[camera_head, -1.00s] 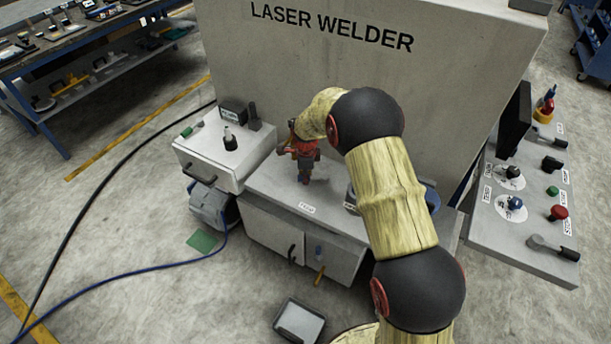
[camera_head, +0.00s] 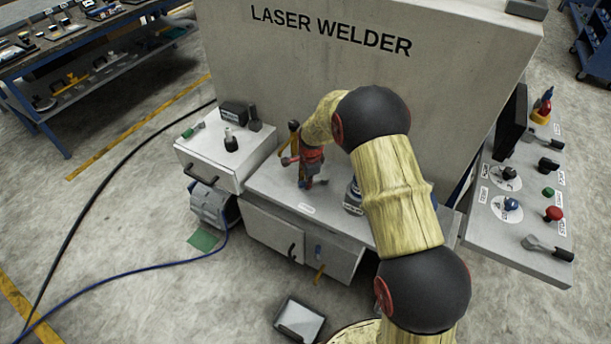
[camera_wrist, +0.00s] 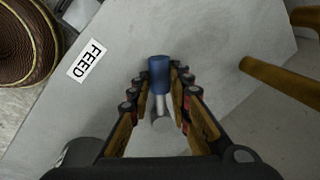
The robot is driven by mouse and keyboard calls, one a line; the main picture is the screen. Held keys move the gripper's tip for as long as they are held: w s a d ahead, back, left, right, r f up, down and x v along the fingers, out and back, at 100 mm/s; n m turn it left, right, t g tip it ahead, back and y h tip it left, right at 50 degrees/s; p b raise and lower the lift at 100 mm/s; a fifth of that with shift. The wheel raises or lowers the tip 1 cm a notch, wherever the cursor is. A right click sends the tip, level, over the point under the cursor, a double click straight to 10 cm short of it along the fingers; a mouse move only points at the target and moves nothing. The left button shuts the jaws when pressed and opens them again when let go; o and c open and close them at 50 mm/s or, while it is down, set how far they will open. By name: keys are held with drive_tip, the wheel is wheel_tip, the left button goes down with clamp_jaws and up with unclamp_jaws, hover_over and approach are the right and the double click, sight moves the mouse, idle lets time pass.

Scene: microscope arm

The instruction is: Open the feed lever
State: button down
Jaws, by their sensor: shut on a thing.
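The feed lever (camera_wrist: 159,72) has a blue knob on a short metal shaft. In the wrist view it stands between my two fingers, next to the white FEED label (camera_wrist: 88,60) on the grey top. My gripper (camera_head: 306,183) points down over the bench of the laser welder in the head view. My gripper (camera_wrist: 160,85) is shut on the lever, with a fingertip at each side of the knob. In the head view the gripper hides the lever, and a small white label (camera_head: 307,208) lies just in front of it.
An orange-brown bar (camera_wrist: 280,80) stands right of the lever in the wrist view, and a brown coil (camera_wrist: 25,45) lies at the left. A grey box (camera_head: 222,152) stands left of my gripper. The welder's tall panel (camera_head: 260,60) rises behind. A control panel (camera_head: 515,235) is at right.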

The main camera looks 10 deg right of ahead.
drive_tip(key=s+n, duration=0.1)
drive_tip(key=s+n+p, duration=0.1)
drive_tip(key=n, duration=0.1)
drive_tip(key=shift+s+d+n+y, duration=0.15)
drive_tip(key=shift+d+n+y, duration=0.15)
drive_tip(key=shift+d, duration=0.1)
drive_tip(key=shift+s+d+n+g+y, duration=0.15)
drive_tip(key=shift+s+d+n, duration=0.2)
drive_tip(key=shift+n, duration=0.45)
drive_tip(key=shift+s+d+n+g+y, duration=0.1)
drive_tip(key=shift+s+d+n, duration=0.25)
drive_tip(key=shift+n, duration=0.45)
drive_tip(key=shift+s+d+n+g+y, duration=0.15)
drive_tip(key=shift+s+n, duration=0.25)
drive_tip(key=shift+n, duration=0.4)
drive_tip(key=shift+d, duration=0.1)
drive_tip(key=c, duration=1.6)
unclamp_jaws()
drive_tip(key=shift+c, duration=0.2)
drive_tip(key=shift+s, duration=0.1)
wheel_tip(320, 180, up, 12)
drive_tip(key=s+d, duration=0.1)
drive_tip(key=shift+s+d, duration=0.25)
drive_tip(key=shift+d, duration=0.1)
drive_tip(key=shift+f, duration=0.15)
